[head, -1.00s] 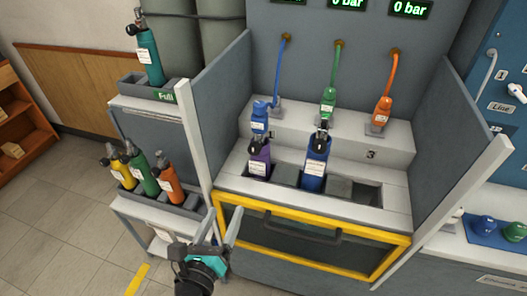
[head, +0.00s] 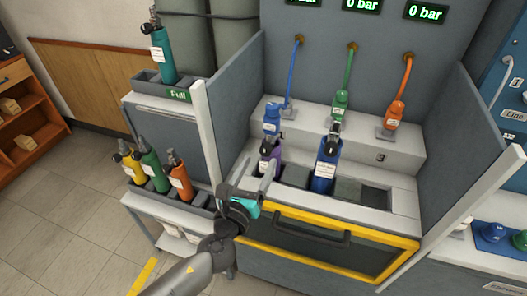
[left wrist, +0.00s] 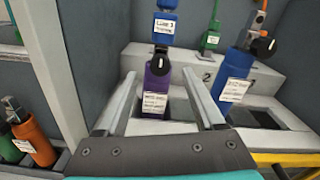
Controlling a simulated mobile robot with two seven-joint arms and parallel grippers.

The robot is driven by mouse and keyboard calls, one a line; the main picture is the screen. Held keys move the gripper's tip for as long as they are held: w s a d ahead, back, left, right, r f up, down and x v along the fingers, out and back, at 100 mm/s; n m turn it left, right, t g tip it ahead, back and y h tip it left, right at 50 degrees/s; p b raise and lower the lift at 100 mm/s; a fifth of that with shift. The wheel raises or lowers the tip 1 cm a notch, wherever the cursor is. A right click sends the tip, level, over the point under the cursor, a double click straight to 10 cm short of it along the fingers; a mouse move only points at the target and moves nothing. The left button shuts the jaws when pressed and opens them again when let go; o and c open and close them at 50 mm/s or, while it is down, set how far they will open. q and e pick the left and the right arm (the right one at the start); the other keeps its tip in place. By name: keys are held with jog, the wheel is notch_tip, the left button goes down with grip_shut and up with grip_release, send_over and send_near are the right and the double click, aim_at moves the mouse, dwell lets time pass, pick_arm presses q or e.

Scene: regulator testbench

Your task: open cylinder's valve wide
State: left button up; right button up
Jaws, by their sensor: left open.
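A purple cylinder (head: 268,160) with a white label and a dark valve on top stands in the left slot of the bench. It also shows in the left wrist view (left wrist: 157,92), with its black valve knob (left wrist: 160,65) facing me. A blue cylinder (head: 324,172) with a dark valve stands in a slot further right. My left gripper (head: 252,178) is open and empty in front of the purple cylinder. In the left wrist view its two fingers point toward the cylinder, one on each side, and I see no contact. My right gripper is not in view.
Blue (head: 272,122), green (head: 341,104) and orange (head: 394,117) regulators on hoses sit on the step behind. A yellow-framed drawer (head: 330,245) is below. A side rack holds yellow, green and orange cylinders (head: 180,180). A side panel (head: 228,110) rises left of the bench.

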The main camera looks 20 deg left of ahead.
aim_at(264, 153)
pick_arm(q)
jog(key=shift+w+d, duration=0.1)
jog(key=shift+w, duration=2.25)
jog(key=shift+c, duration=0.2)
grip_shut()
